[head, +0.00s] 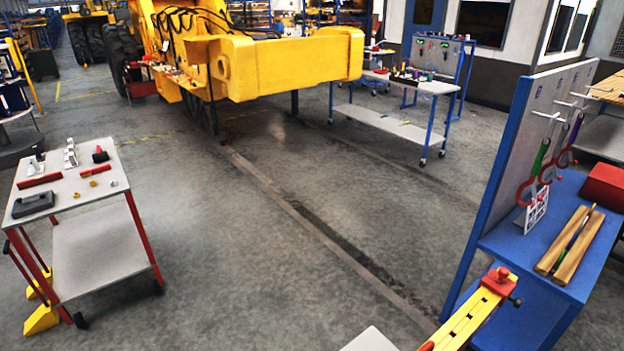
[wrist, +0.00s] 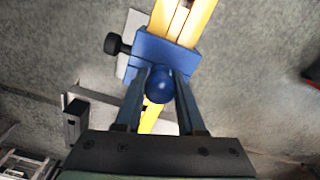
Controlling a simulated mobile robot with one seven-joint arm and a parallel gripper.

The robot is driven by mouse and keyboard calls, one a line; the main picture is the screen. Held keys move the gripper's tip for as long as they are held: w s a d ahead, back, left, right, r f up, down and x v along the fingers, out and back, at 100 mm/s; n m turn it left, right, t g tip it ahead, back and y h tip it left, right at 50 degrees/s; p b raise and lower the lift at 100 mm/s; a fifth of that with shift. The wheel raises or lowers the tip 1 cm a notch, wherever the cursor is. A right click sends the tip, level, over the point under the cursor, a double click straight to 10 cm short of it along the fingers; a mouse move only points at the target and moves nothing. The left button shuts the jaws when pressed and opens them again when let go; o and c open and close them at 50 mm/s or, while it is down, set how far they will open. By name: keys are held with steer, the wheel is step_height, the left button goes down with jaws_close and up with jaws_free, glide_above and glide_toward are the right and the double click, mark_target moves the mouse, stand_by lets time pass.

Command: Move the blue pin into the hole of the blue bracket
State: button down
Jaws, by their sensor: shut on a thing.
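In the wrist view my gripper (wrist: 160,88) is shut on the blue pin (wrist: 160,86), whose round head shows between the two fingers. The blue bracket (wrist: 150,48) sits around a yellow bar (wrist: 186,20), with a black knob on its left side. The pin's head and the fingertips overlap the near edge of the bracket in this view. The pin's lower part and the bracket's hole are hidden, so I cannot tell whether the pin is in the hole. Neither my gripper nor the blue bracket shows in the head view.
In the head view a yellow bar (head: 462,325) with a red bracket (head: 499,281) stands at the bottom right, close to a blue workbench (head: 520,240) with a pegboard. A red-legged cart (head: 95,255) stands left. The floor between is clear.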

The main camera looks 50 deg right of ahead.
steer(key=shift+c, duration=2.2)
jaws_free()
step_height(320, 180, up, 13)
steer(key=b, duration=0.1)
